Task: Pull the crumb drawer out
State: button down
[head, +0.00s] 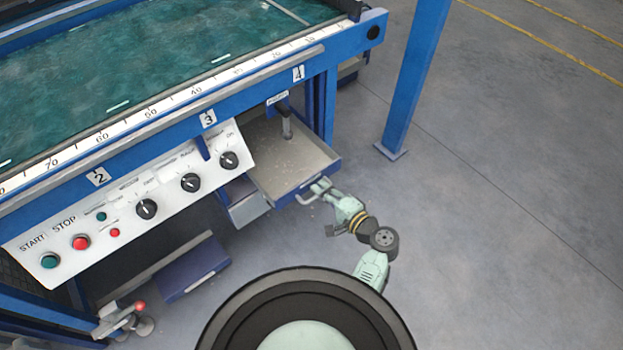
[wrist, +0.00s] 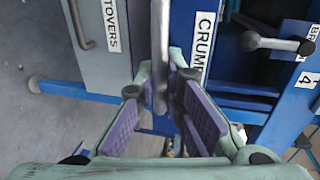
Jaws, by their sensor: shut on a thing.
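The crumb drawer (head: 290,160) sticks out from under the blue machine frame, and its open tray with specks on its floor shows in the head view. Its blue front carries a bar handle (head: 308,195). My gripper (head: 322,190) is at that handle, outside the drawer front. In the wrist view the grey handle (wrist: 160,55) runs between the purple finger pads, and my gripper (wrist: 162,95) is shut on it. A label (wrist: 204,45) starting "CRUM" is beside it, partly cut off. Contact at the fingertips is partly hidden.
A grey drawer front (wrist: 105,45) with a label ending "TOVERS" is left of the handle in the wrist view. A control panel (head: 130,200) with knobs is left of the drawer. A blue post (head: 413,80) stands to the right. Floor (head: 480,230) on the right is clear.

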jog(key=f+v, duration=0.1)
jog(key=v, duration=0.7)
jog(key=shift+s+d+f, duration=0.2)
jog(key=shift+s+f, duration=0.1)
jog(key=shift+f, duration=0.05)
jog(key=c, duration=2)
grip_release()
jog(key=shift+o, duration=0.2)
jog(key=v, duration=1.2)
